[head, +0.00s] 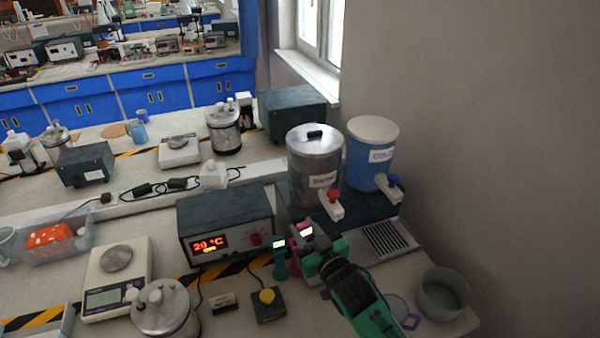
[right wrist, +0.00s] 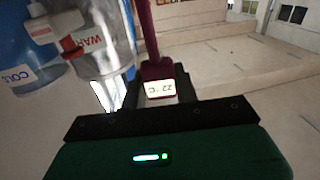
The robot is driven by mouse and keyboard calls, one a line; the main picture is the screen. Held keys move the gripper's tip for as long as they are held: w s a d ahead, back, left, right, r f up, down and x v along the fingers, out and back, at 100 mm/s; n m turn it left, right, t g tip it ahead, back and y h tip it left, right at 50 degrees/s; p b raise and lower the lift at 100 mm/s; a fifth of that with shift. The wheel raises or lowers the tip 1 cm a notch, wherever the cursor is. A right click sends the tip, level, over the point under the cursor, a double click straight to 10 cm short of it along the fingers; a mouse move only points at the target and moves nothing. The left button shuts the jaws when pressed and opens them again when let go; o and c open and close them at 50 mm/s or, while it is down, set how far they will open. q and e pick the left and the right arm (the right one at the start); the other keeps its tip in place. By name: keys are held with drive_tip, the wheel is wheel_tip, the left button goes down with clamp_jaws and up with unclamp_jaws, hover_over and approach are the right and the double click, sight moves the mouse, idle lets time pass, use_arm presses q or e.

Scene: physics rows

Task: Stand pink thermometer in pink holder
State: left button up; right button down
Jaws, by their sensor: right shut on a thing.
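The pink thermometer (head: 304,231) has a small lit display and is held in my right gripper (head: 313,258), in front of the dispensers. In the right wrist view, its dark pink body (right wrist: 157,70) sits between the fingers (right wrist: 160,90), with the display reading 22 °C upside down and the stem running up out of the picture. A teal thermometer (head: 280,255) stands just left of my right gripper. My left gripper is not in view.
A heater box (head: 225,225) showing 20 °C stands to the left. Behind are a steel WARM dispenser (head: 313,165) and a blue COLD dispenser (head: 371,155). A yellow-button box (head: 268,305) is in front. A grey bowl (head: 444,293) stands at the right edge.

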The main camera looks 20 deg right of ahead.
use_arm(q)
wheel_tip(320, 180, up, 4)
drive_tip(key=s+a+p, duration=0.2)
drive_tip(key=p, duration=0.1)
use_arm(e)
drive_tip(key=w+r+y, duration=0.2)
drive_tip(key=w+r, duration=0.6)
use_arm(q)
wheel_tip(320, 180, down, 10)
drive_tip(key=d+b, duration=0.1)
drive_tip(key=b, duration=0.9)
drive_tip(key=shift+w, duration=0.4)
use_arm(e)
wheel_tip(320, 180, down, 14)
drive_tip(key=shift+w+d+f, duration=0.15)
drive_tip(key=shift+d+f, duration=0.05)
drive_tip(key=shift+d, duration=0.1)
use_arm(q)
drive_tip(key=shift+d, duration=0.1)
use_arm(e)
drive_tip(key=c, duration=1)
unclamp_jaws()
